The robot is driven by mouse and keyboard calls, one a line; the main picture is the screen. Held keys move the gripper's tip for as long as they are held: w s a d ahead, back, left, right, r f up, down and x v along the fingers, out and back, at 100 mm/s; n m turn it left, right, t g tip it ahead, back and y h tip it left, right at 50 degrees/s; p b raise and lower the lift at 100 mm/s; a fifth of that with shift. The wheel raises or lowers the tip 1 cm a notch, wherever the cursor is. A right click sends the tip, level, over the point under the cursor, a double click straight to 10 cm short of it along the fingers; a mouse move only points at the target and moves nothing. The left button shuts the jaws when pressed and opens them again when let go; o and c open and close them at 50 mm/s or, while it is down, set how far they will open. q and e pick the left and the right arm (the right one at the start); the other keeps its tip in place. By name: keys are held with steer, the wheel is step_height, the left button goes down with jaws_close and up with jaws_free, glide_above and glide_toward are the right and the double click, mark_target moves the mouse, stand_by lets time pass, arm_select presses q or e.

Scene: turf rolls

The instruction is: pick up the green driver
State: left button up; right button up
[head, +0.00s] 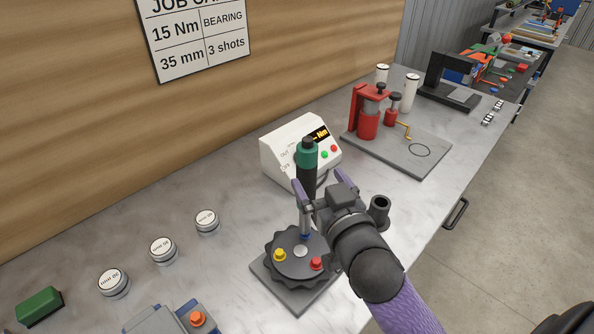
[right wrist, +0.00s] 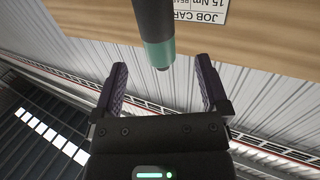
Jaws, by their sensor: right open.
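The green driver (head: 307,155) stands upright, with a green band and dark cap at its top, a black grip and a thin shaft reaching down to a dark round indexing plate (head: 285,268). My right gripper (head: 319,179) is open beside the lower grip, its purple-lined fingers spread. In the right wrist view the driver (right wrist: 155,30) lies in line with the gap between the fingertips (right wrist: 161,66), with clear space on both sides. I cannot tell whether it is inside the gap or just beyond it. My left gripper is not in view.
A white display box (head: 285,157) stands right behind the driver. A red press (head: 368,122) on a grey plate is farther back. Several round white-topped tins (head: 162,247) and a green block (head: 40,305) are at the left. The bench between the tins and box is clear.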

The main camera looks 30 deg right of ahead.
mark_target(303, 154)
steer(key=w, duration=0.5)
steer(key=w+d, duration=0.1)
steer(key=w, duration=0.2)
steer(key=shift+w, duration=0.2)
jaws_close()
